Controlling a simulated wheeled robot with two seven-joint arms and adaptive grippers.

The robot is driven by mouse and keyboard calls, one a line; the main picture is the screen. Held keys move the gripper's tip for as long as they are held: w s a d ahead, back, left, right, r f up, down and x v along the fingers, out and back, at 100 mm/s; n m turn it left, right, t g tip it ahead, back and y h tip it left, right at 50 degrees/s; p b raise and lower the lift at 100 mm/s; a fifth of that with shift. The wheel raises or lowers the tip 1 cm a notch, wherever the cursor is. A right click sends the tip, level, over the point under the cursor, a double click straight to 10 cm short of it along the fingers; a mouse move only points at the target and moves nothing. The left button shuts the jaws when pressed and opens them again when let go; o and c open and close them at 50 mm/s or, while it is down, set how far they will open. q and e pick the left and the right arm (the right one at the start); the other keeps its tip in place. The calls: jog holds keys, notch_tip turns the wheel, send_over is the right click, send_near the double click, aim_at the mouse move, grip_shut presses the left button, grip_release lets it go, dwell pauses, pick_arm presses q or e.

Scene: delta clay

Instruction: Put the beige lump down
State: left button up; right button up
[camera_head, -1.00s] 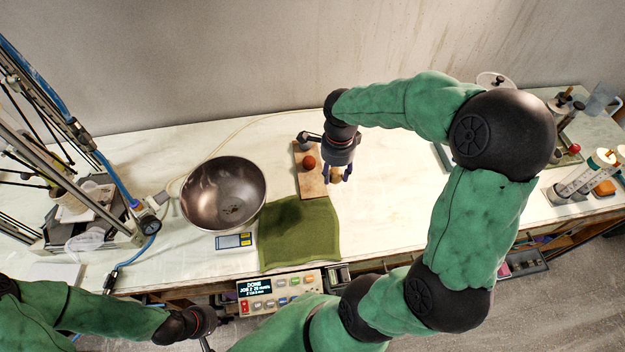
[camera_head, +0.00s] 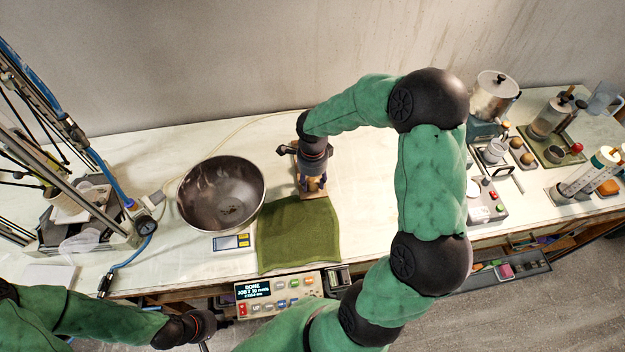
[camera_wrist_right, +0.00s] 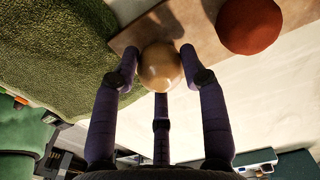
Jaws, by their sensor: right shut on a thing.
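The beige lump (camera_wrist_right: 160,67) is a smooth ball held between the fingers of my right gripper (camera_wrist_right: 163,75) in the right wrist view. In the head view my right gripper (camera_head: 313,188) is over the small wooden board (camera_head: 301,172), and it mostly hides the lump. The board also shows in the wrist view (camera_wrist_right: 192,22), with a red-brown ball (camera_wrist_right: 248,25) on it beside the lump. I cannot tell whether the lump touches the board. My left gripper (camera_head: 205,345) is at the bottom edge of the head view, its fingers cut off.
A metal bowl (camera_head: 222,192) stands left of the board. A green cloth (camera_head: 298,235) lies in front of it. A control panel (camera_head: 279,290) is at the table's front edge. Pots and small balls stand at the right. The table behind the board is bare.

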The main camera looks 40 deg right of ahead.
aim_at(313, 179)
jog(key=shift+r, duration=0.1)
jog(key=o, duration=1.3)
jog(key=shift+r, duration=0.35)
notch_tip(313, 179, up, 11)
jog(key=p, duration=0.2)
jog(key=shift+r, duration=0.15)
